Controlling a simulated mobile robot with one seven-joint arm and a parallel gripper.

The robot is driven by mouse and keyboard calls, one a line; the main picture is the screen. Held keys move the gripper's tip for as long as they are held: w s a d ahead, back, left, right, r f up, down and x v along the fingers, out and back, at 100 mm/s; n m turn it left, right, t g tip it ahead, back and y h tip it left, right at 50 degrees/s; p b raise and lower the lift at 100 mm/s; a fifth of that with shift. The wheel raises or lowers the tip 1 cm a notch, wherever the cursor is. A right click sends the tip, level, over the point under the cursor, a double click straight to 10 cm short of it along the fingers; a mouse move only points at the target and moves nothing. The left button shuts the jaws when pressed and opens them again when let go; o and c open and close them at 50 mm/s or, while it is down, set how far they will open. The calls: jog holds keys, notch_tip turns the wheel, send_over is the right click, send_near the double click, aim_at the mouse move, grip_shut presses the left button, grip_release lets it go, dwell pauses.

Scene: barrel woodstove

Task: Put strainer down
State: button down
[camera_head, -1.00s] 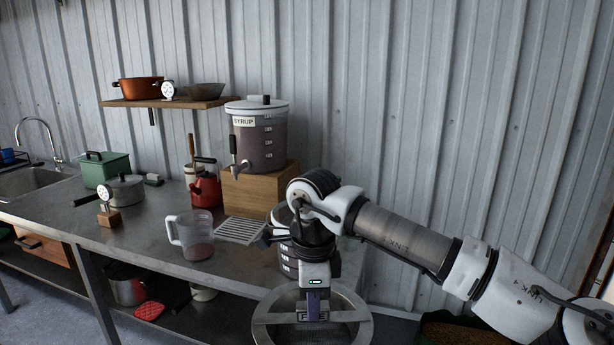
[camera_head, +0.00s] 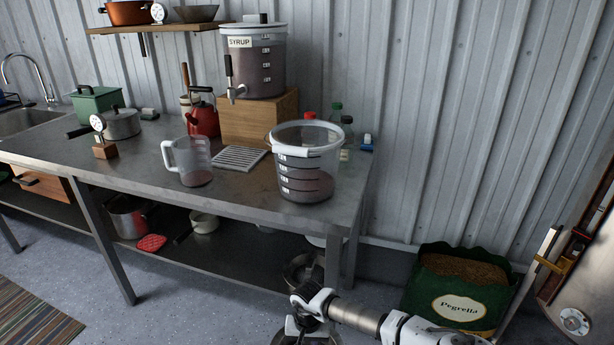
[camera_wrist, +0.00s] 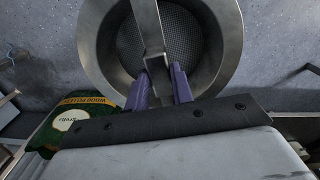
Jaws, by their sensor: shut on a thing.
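The strainer (camera_wrist: 222,40) is a round metal ring with a fine mesh in its middle and a flat bar across it. It fills the top of the wrist view. My gripper (camera_wrist: 161,70) has its two purple fingers shut on the strainer's bar. In the head view my arm reaches low at the bottom edge, in front of the counter and below its top. There only a piece of the strainer's rim (camera_head: 278,338) seems to show; the gripper is hidden or cut off.
The steel counter (camera_head: 125,165) holds a clear bucket (camera_head: 305,165), a measuring jug (camera_head: 188,160), a slotted rack (camera_head: 238,158) and a syrup dispenser (camera_head: 258,65). A metal pot (camera_head: 303,270) is below. A pellet bag (camera_head: 458,295) stands right. Grey floor is open at left.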

jog(key=shift+s+f+n, duration=0.15)
jog(key=shift+f+n, duration=0.15)
jog(key=shift+f, duration=0.3)
jog(key=s+f, duration=0.4)
jog(key=f, duration=0.1)
jog(key=w+r, duration=0.1)
jog(key=r, duration=0.1)
jog(key=w+r, duration=0.2)
jog(key=shift+w+r, duration=0.2)
jog(key=shift+r, duration=0.2)
jog(key=s, duration=0.3)
jog(key=shift+s+r, duration=0.15)
jog(key=shift+s, duration=0.05)
jog(key=shift+a, duration=0.15)
